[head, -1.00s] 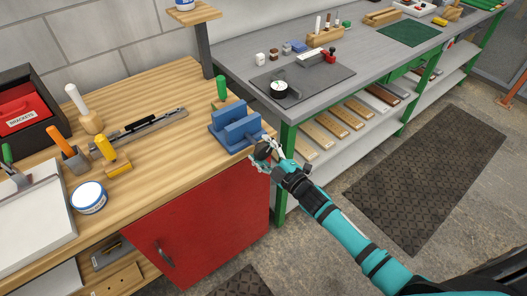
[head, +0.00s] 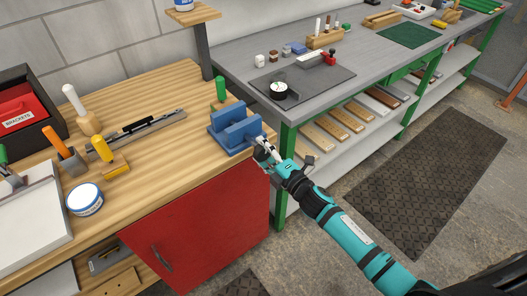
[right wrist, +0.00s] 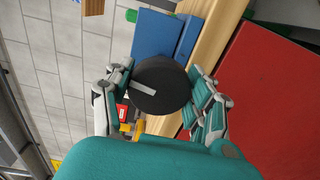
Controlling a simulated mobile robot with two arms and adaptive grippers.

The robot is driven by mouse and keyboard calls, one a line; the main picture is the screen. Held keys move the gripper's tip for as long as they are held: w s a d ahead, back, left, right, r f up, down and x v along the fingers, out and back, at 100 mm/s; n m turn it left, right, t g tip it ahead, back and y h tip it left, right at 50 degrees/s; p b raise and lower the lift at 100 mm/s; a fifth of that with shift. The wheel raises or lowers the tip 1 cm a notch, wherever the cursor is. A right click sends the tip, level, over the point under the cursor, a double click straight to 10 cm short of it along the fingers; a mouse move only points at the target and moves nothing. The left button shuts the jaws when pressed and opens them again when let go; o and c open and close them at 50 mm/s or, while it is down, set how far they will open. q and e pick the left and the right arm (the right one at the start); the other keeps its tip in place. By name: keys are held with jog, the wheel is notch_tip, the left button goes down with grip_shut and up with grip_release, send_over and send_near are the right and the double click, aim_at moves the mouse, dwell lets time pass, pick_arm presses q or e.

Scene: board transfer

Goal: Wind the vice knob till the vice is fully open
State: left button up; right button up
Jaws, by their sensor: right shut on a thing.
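The blue vice (head: 235,128) stands at the right front corner of the wooden bench, with a gap between its two upright jaws. It also shows in the right wrist view (right wrist: 155,35). Its round black knob (right wrist: 165,92) faces the wrist camera and carries a pale grey bar mark. My right gripper (head: 264,149) is at the vice's front end, its fingers on both sides of the knob and shut on it. In the head view the fingers mostly hide the knob. My left gripper is not in view.
A green-handled tool (head: 221,90) stands just behind the vice. A yellow-handled tool (head: 103,149), a white-lidded tin (head: 85,199) and a steel rule-like bar (head: 140,131) lie to its left. The red cabinet (head: 200,225) is below. Open floor lies to the right.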

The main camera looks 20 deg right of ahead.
jog(key=shift+f, duration=0.1)
jog(key=o, duration=1.2)
jog(key=shift+c, duration=0.2)
jog(key=v, duration=1.2)
